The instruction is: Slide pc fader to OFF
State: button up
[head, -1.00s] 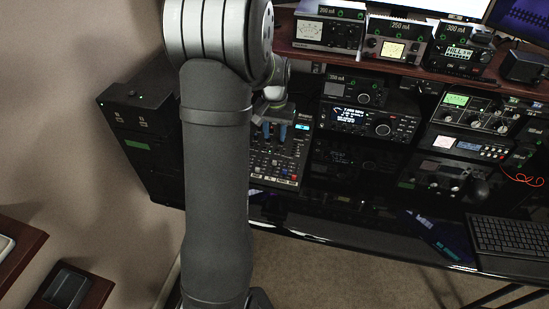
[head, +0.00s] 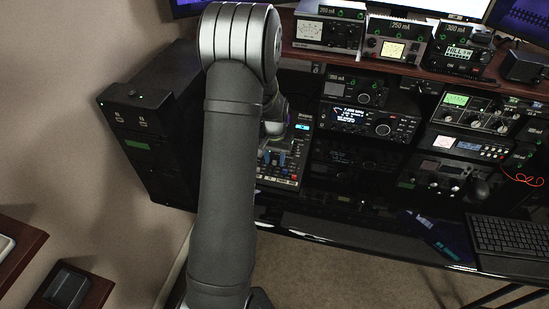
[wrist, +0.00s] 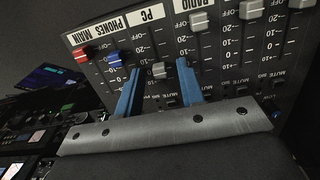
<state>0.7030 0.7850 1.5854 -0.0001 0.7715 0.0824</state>
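The mixer (head: 284,181) lies at the left end of the desk in the head view, partly hidden behind my arm. In the wrist view its panel (wrist: 225,82) appears upside down, with the channel labels along the top. Whether the fingers touch the panel I cannot tell. The gripper also shows in the head view (head: 272,158).
A blue phones fader cap (wrist: 115,60) and a red main cap (wrist: 82,56) lie left of the PC cap in the wrist view. The grey radio cap (wrist: 198,21) is to its right. Radio units (head: 372,121) stand right of the mixer.

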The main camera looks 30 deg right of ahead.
aim_at(271, 176)
grip_shut()
jog(key=shift+s+a, duration=0.1)
jog(key=shift+s+a+f, duration=0.15)
jog(key=shift+s+a, duration=0.6)
jog(key=shift+s+a+f, duration=0.1)
jog(key=shift+s+a, duration=0.65)
jog(key=shift+o, duration=0.2)
grip_release()
jog(key=shift+r, duration=0.1)
notch_tip(271, 176, up, 17)
jog(key=shift+r, duration=0.15)
